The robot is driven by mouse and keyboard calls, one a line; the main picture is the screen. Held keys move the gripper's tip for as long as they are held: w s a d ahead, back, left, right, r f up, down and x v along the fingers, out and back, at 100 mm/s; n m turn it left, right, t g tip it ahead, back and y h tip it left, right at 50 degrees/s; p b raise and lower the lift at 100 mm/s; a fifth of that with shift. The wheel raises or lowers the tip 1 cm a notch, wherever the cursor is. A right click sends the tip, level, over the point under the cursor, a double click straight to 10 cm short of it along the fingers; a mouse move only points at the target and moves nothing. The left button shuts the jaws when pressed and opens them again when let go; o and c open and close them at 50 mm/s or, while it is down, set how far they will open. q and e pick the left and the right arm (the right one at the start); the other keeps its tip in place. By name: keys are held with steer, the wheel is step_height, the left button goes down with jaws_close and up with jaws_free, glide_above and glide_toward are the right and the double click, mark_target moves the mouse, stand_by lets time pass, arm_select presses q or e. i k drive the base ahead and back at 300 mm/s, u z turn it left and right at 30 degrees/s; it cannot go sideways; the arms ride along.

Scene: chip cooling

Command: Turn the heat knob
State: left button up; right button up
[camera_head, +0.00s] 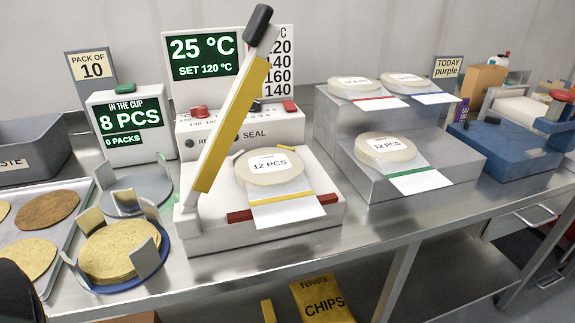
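The sealer (240,225) stands at the centre of the steel counter, its long yellow-faced lever (232,125) raised and tilted. A red knob (199,111) sits at the left of its control panel, with small numbers by it; a second red knob (290,106) sits at the right. I cannot tell for sure which is the heat knob. The lever hides the panel's middle. The display (203,55) behind reads 25 °C, SET 120 °C. A round pack marked 12 PCS (268,167) lies on the sealer's bed. Neither gripper shows; a dark shape at the lower left corner is unclear.
A counter display (127,115) reading 8 PCS stands left, behind a blue-rimmed holder of chips (117,250). A grey stepped stand (365,125) with several round packs is to the right. A blue device (515,150) stands far right. The front counter edge is fairly clear.

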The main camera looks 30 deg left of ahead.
mark_target(200, 113)
steer(key=u, duration=1.5)
steer(key=k, duration=0.35)
steer(key=z, duration=0.35)
